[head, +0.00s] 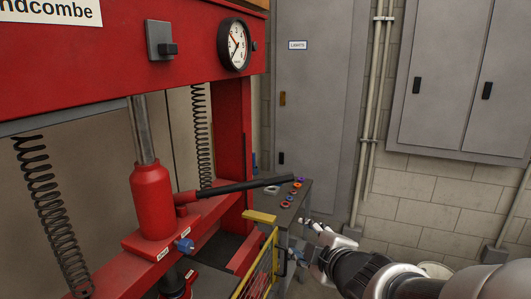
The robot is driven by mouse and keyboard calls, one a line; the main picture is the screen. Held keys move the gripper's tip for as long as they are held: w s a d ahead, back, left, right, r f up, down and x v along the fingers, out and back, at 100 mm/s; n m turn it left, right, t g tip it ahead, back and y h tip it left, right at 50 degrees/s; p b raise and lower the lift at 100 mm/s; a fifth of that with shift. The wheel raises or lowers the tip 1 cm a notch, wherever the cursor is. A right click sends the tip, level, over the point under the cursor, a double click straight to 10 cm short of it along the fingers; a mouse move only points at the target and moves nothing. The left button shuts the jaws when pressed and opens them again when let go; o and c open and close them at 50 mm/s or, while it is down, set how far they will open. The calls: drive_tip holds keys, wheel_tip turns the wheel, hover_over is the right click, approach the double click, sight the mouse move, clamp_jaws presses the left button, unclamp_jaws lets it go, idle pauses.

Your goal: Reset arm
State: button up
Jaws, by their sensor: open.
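My arm reaches in from the bottom right of the head view. My gripper (301,238) is at its end, in front of a small grey bench (290,211). Its fingers are small in the picture and look apart, with nothing seen between them. The gripper is to the right of the yellow guard frame (262,262); I cannot tell the exact gap to the bench.
A red press (150,205) with a black lever (245,187), springs and a gauge (234,44) fills the left. Several coloured rings lie on the bench. A grey door (315,110) and wall cabinets (465,80) stand behind. A light round container (436,269) is partly hidden behind my arm.

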drive_tip(key=s+d+m+g+h, duration=0.2)
drive_tip(key=s+d+m+h, duration=0.2)
drive_tip(key=s+d+m, duration=0.25)
drive_tip(key=s+f+m+g, duration=0.1)
drive_tip(key=s+m+g, duration=0.1)
drive_tip(key=s, duration=0.5)
drive_tip(key=s+a+f+m+g, duration=0.1)
drive_tip(key=s+m+g, duration=0.1)
drive_tip(key=s+m, duration=0.2)
drive_tip(key=s+f+m+g, duration=0.2)
drive_tip(key=s+m, duration=0.1)
drive_tip(key=s, duration=0.7)
drive_tip(key=shift+s+a+y, duration=0.3)
drive_tip(key=shift+s+a, duration=0.05)
drive_tip(key=shift+s, duration=0.05)
drive_tip(key=shift+m, duration=0.25)
